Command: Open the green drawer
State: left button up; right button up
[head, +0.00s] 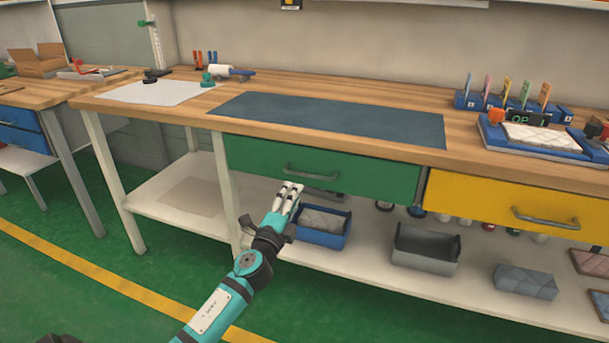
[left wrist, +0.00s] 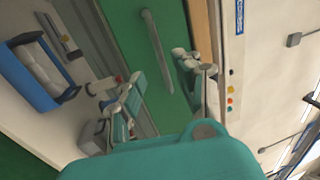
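The green drawer (head: 330,172) is under the workbench top, left of the yellow drawer, and its front looks shut. Its grey bar handle (head: 311,173) is on the front; the handle also shows in the left wrist view (left wrist: 157,50). My left gripper (head: 289,188) is in front of the drawer, a little below and left of the handle in the head view. In the left wrist view its two fingers are spread apart with the handle ahead of the gap, and nothing is held. I cannot tell any touch with the handle. My right gripper is not in view.
The yellow drawer (head: 515,206) with its own handle is to the right. A blue bin (head: 322,238) and a grey bin (head: 425,250) stand on the lower shelf (head: 365,262). A dark mat (head: 330,119) lies on the bench top. Green floor is open in front.

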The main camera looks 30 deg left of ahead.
aim_at(305, 175)
pick_arm(q)
jog(key=x, duration=0.9)
jog(key=shift+b, duration=0.4)
grip_shut()
